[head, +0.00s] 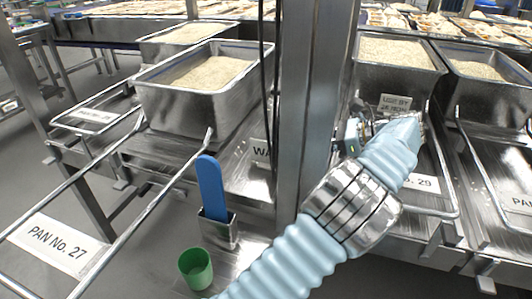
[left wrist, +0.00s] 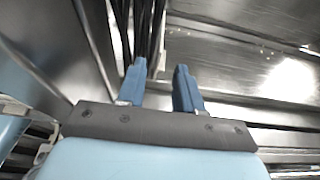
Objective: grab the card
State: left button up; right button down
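Several white cards show in the head view. A small card reading "USE BY" (head: 394,104) stands against the front of a rice pan, right of the post. A card ending in "29" (head: 427,184) lies below it, partly hidden by my left arm. A "PAN No. 27" card (head: 50,246) lies at the lower left, and a "WA" card (head: 261,152) is partly behind the post. My left gripper (left wrist: 159,87) has its two blue fingers apart with nothing between them. In the head view its fingers are largely hidden near the post. No card shows in the left wrist view. My right gripper is out of view.
A metal post (head: 309,90) and black cables (head: 265,70) stand close to my left gripper. Rice pans (head: 186,101) sit on either side. A blue-handled tool (head: 211,188) stands in a metal holder (head: 219,233), beside a green cup (head: 196,268).

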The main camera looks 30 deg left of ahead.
aim_at(269, 154)
pick_arm(q)
jog(key=x, duration=0.9)
jog(key=shift+a+f, duration=0.25)
jog(key=shift+a, duration=0.05)
grip_shut()
